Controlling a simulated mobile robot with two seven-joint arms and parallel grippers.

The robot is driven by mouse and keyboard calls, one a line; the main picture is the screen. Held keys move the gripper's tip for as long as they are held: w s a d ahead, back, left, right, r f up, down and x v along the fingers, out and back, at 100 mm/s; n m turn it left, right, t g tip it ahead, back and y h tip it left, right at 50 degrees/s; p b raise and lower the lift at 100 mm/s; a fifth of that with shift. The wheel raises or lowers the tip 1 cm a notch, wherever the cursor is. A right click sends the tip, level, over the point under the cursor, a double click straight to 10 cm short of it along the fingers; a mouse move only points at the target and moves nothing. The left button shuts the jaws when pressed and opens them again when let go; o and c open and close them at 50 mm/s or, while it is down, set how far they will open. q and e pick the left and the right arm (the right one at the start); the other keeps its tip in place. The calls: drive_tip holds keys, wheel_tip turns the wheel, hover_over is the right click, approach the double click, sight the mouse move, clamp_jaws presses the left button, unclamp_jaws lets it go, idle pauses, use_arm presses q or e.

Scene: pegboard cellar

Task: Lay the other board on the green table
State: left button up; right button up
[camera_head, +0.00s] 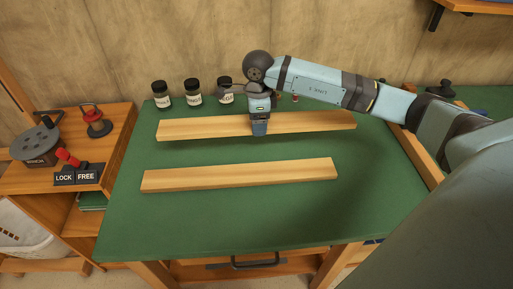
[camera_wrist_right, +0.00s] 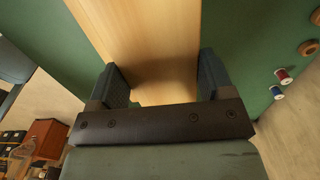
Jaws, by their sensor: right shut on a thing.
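Two long pale wooden boards are at the green table (camera_head: 225,222). The near board (camera_head: 240,174) lies flat across the middle of the table top. The far board (camera_head: 200,127) is behind it, roughly parallel, and my right gripper (camera_head: 259,128) is shut on it near its middle. In the right wrist view the held board (camera_wrist_right: 150,45) runs between the two fingers (camera_wrist_right: 163,85). I cannot tell whether the held board touches the table or is slightly above it. My left gripper is not in view.
Several dark-lidded jars (camera_head: 193,93) stand along the table's back edge, behind the far board. Thread spools (camera_wrist_right: 282,76) show in the right wrist view. A wooden side cabinet (camera_head: 105,150) with a LOCK/FREE block (camera_head: 76,176) stands at left. The table's front strip is clear.

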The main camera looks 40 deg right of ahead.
sight(258, 153)
wheel_tip(258, 153, down, 11)
idle(0.4)
drive_tip(key=shift+f+b, duration=0.1)
drive_tip(key=shift+b, duration=0.25)
drive_tip(key=o, duration=0.9)
wheel_tip(258, 153, up, 12)
drive_tip(key=shift+r+p, duration=0.15)
drive_tip(key=shift+p, duration=0.2)
